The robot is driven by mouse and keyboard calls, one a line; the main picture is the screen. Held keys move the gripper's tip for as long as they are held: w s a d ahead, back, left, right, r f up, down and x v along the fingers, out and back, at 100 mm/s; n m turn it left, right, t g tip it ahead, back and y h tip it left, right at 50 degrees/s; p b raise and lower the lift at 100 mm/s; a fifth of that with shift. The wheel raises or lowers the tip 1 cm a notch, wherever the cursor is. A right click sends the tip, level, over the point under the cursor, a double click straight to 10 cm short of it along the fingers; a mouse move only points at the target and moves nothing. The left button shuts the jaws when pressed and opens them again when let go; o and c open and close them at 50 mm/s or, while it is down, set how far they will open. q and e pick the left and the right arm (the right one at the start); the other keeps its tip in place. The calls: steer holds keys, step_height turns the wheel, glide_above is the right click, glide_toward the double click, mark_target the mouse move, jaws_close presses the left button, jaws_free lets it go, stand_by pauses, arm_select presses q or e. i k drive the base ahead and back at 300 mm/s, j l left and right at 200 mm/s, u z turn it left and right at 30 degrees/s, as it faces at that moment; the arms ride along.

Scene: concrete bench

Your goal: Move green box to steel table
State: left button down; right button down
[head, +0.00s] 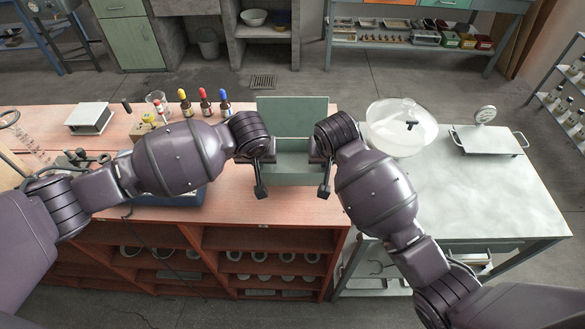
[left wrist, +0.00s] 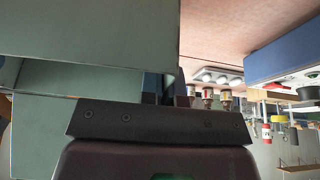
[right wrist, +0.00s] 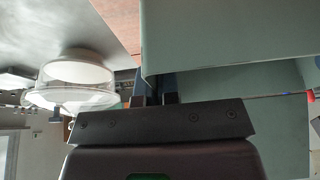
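The green box (head: 291,175) is at the right end of the wooden bench, its lid (head: 292,115) standing open at the back. My left gripper (head: 261,190) is at the box's left side and my right gripper (head: 324,190) at its right side. The box fills much of the left wrist view (left wrist: 85,28) and the right wrist view (right wrist: 225,35). In both wrist views the fingers are partly hidden by the box; whether they hold it is unclear. The steel table (head: 480,190) stands right of the bench, its front and middle bare.
A glass desiccator (head: 400,130) stands at the steel table's back left, and a scale with a dial (head: 487,140) at its back right. Several dropper bottles (head: 205,103) and a white-topped device (head: 89,117) stand left of the box on the wooden bench (head: 245,208).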

mark_target(477, 186)
steer(key=k+l, duration=0.1)
steer(key=l, duration=0.2)
steer(key=k+l, duration=0.1)
steer(key=l, duration=0.7)
steer(key=k+l, duration=0.1)
steer(key=l, duration=0.35)
steer(key=i+l, duration=0.1)
steer(key=l, duration=0.4)
steer(key=i+l, duration=0.1)
steer(key=l, duration=0.35)
steer(key=i+l, duration=0.2)
steer(key=l+z, duration=0.05)
steer(key=l, duration=0.05)
